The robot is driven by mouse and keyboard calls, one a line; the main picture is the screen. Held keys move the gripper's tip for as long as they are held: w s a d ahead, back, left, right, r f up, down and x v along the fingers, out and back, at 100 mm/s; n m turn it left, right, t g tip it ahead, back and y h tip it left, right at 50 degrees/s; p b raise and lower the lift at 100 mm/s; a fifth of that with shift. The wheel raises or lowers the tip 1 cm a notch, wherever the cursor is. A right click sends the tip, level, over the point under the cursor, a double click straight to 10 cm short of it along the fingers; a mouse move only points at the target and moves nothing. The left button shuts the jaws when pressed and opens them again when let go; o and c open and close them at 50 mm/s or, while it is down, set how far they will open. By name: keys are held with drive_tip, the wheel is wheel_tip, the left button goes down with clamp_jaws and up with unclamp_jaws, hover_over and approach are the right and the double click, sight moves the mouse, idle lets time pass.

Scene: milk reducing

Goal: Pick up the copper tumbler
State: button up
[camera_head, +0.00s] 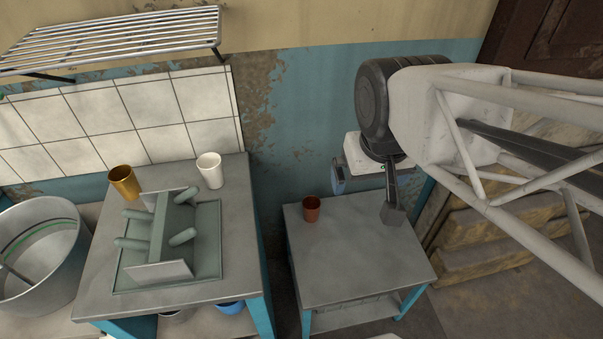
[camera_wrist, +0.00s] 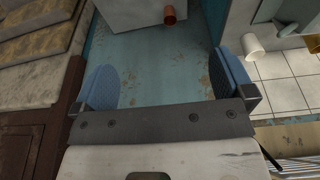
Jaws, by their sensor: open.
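The copper tumbler (camera_head: 312,209) stands upright near the back left corner of the right-hand grey table (camera_head: 350,260).
A gold cup (camera_head: 124,182), a white cup (camera_head: 209,170) and a green rack (camera_head: 165,240) stand on the left table (camera_head: 240,205). A large metal pot (camera_head: 40,250) is far left. A wire shelf (camera_head: 110,40) juts from the wall. The right table's front is clear.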

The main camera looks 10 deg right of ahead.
drive_tip(key=w+d+f+n+t, duration=0.1)
drive_tip(key=w+d+f, duration=0.1)
drive_tip(key=w+f, duration=0.45)
drive_tip(key=w+d+f+t, duration=0.2)
drive_tip(key=w+f, duration=0.2)
drive_tip(key=w, duration=0.6)
drive_tip(key=w+d+f+n+t, duration=0.1)
drive_tip(key=w+d+f, duration=0.1)
drive_tip(key=w+f, duration=0.45)
drive_tip(key=w+f+n+t+y, duration=0.1)
drive_tip(key=w+f+n+t, duration=0.1)
drive_tip(key=w+f, duration=0.95)
drive_tip(key=s+a+f+n+t+y, duration=0.1)
drive_tip(key=f+y, duration=0.1)
drive_tip(key=f, duration=1)
drive_tip(key=s+a+f+t+y, duration=0.1)
drive_tip(key=s+f+t+y, duration=0.1)
drive_tip(key=f, duration=1)
drive_tip(key=shift+s+a+n+y, duration=0.2)
drive_tip(key=shift+n+y, duration=0.2)
drive_tip(key=shift+y, duration=0.4)
drive_tip(key=shift+w, duration=0.1)
drive_tip(key=shift+x, duration=1.2)
